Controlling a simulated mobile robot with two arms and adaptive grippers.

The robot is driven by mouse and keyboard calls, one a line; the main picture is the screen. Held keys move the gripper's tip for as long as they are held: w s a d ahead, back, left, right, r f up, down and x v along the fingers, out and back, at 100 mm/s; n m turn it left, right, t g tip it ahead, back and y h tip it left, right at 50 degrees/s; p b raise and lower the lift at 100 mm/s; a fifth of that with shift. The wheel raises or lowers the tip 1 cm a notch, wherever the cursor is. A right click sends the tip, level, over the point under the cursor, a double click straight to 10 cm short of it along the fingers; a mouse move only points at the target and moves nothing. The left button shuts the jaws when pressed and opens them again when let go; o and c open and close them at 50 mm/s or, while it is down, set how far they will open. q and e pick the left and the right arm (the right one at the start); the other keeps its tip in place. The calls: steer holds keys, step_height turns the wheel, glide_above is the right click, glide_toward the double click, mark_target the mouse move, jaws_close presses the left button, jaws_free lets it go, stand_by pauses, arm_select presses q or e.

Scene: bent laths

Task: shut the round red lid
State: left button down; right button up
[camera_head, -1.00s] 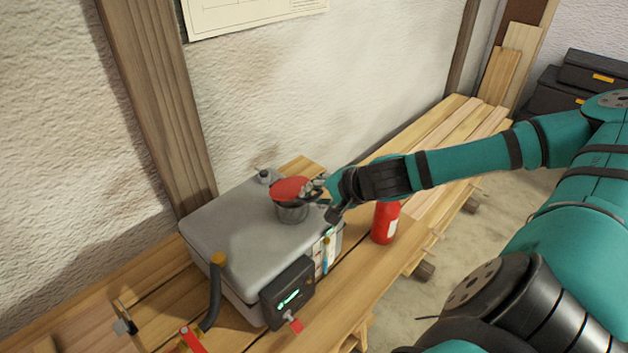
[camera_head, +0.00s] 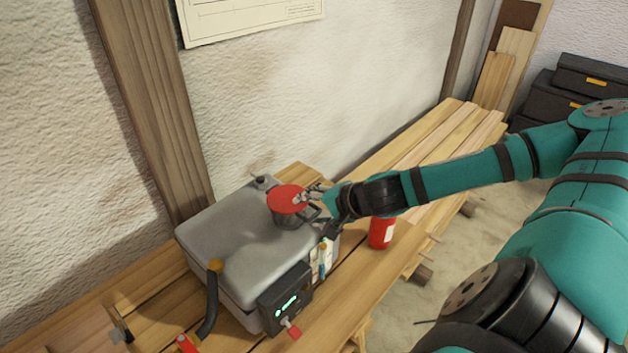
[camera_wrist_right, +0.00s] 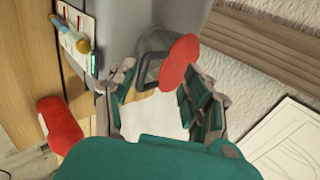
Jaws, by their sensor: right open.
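The round red lid (camera_head: 287,198) is over the mouth of a short grey neck (camera_head: 288,220) on top of a grey metal box (camera_head: 225,232). The lid also shows in the right wrist view (camera_wrist_right: 180,62), looking tilted there; I cannot tell whether it sits flush. My right gripper (camera_head: 318,205) is open at the right side of the lid and neck. In the right wrist view its fingers (camera_wrist_right: 160,98) are spread on either side below the lid. Contact with the lid is unclear. My left gripper is not in view.
A red cylinder (camera_head: 382,232) stands on the plank bench (camera_head: 350,285), right of the box. A dark panel (camera_head: 286,298) with a green display is on the box's front. A dark hose (camera_head: 211,300) rises at its left. The wall is close behind.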

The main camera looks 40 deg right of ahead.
steer(key=b+v, duration=0.2)
steer(key=v, duration=0.7)
steer(key=shift+b, duration=0.3)
